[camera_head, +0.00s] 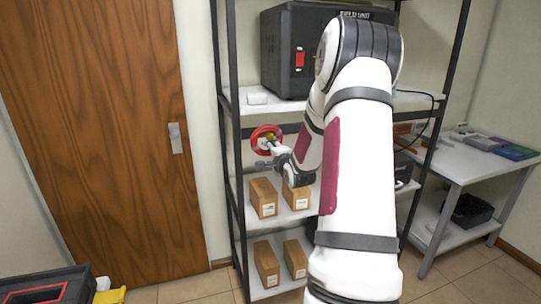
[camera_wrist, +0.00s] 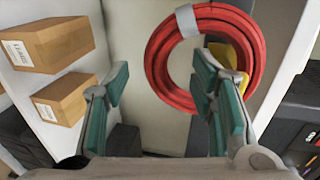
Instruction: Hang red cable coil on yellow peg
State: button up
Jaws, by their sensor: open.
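The red cable coil (camera_head: 257,131) is a ring at the left side of the shelf rack in the head view. In the wrist view the coil (camera_wrist: 160,62) is at the upper right, with a grey band around one part. The yellow peg (camera_wrist: 236,60) shows inside the ring against its right side, and the coil appears to be around it. My right finger hides part of the peg and the ring's inner edge, so I cannot tell their contact. In the head view my gripper (camera_head: 276,149) is beside the coil.
Cardboard boxes (camera_head: 263,198) stand on the rack's shelves below the coil. A black field unit (camera_head: 283,55) is on the shelf above. A side table (camera_head: 455,165) is at the right.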

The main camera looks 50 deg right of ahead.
jog(key=shift+s, duration=0.1)
jog(key=v, duration=1.1)
jog(key=shift+s+a, duration=0.2)
jog(key=shift+s, duration=0.15)
jog(key=shift+r, duration=0.1)
jog(key=a+r+n+g+y, duration=0.25)
jog(key=a+n, duration=0.35)
jog(key=a, duration=0.5)
jog(key=a+r+n+g+y, duration=0.1)
jog(key=a+r+n+g, duration=0.15)
jog(key=a+n, duration=0.65)
jog(key=s+a+r+n+g+y, duration=0.1)
jog(key=s+a+n+g+y, duration=0.3)
jog(key=s+a+n, duration=0.5)
jog(key=s+a, duration=1)
jog(key=a, duration=0.1)
jog(key=shift+a+r+y+p, duration=0.15)
jog(key=shift+r+y+p, duration=0.2)
